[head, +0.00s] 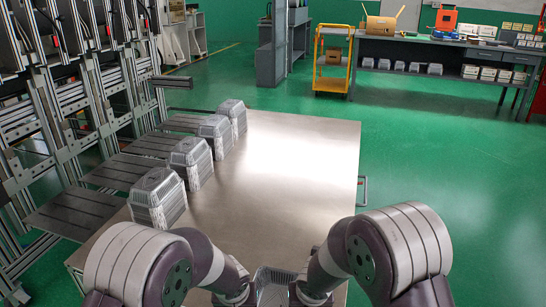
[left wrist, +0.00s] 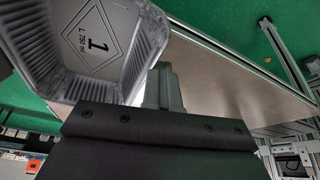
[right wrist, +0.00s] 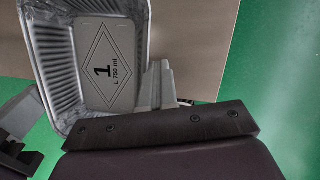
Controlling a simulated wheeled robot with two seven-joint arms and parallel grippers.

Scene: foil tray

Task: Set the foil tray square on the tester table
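A silver foil tray (head: 275,284) shows between my grippers at the bottom of the head view, by the near edge of the metal table (head: 280,170). Its inner floor, printed with a diamond and a "1", shows in the left wrist view (left wrist: 98,38) and the right wrist view (right wrist: 108,62). My left gripper (left wrist: 165,88) has its fingers close together at one tray wall and appears shut on it. My right gripper (right wrist: 156,88) appears shut on the opposite wall. The tray's underside is hidden, so I cannot tell whether it touches the table.
Several stacks of foil trays (head: 158,200) stand along the table's left edge. Dark slotted plates (head: 78,212) adjoin that edge, in front of metal frames (head: 95,90). The table's middle and right are clear. A yellow cart (head: 333,62) and a workbench (head: 450,45) stand far behind.

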